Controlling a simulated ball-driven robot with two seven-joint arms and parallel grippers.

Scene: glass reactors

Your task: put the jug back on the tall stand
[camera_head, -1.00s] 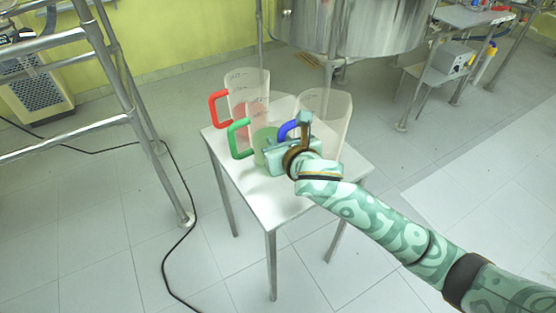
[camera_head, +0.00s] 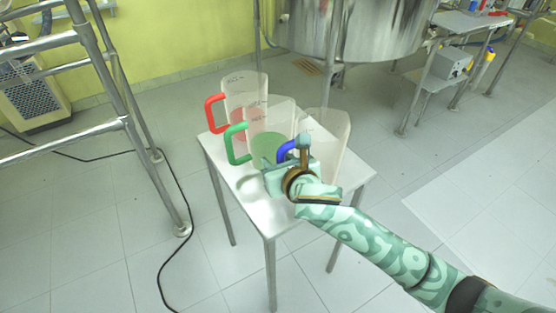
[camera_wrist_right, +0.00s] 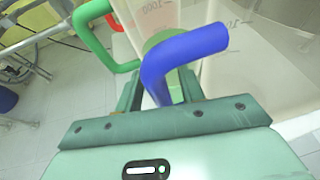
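A clear jug (camera_head: 331,135) with a blue handle (camera_head: 286,150) is at the right side of a tall white square stand (camera_head: 262,212). My right gripper (camera_head: 290,165) is at the handle. In the right wrist view the blue handle (camera_wrist_right: 190,48) passes between the two fingers (camera_wrist_right: 160,94), which are close around it. My arm and gripper hide the jug's lower part, so I cannot tell whether its base touches the stand. My left gripper is not in view.
A red-handled jug (camera_head: 247,88) and a green-handled jug (camera_head: 268,118) stand on the same stand, the green one close to the blue-handled jug. A steel vessel (camera_head: 350,28) is behind. Metal railing (camera_head: 120,100) is at left. The front part of the stand top is clear.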

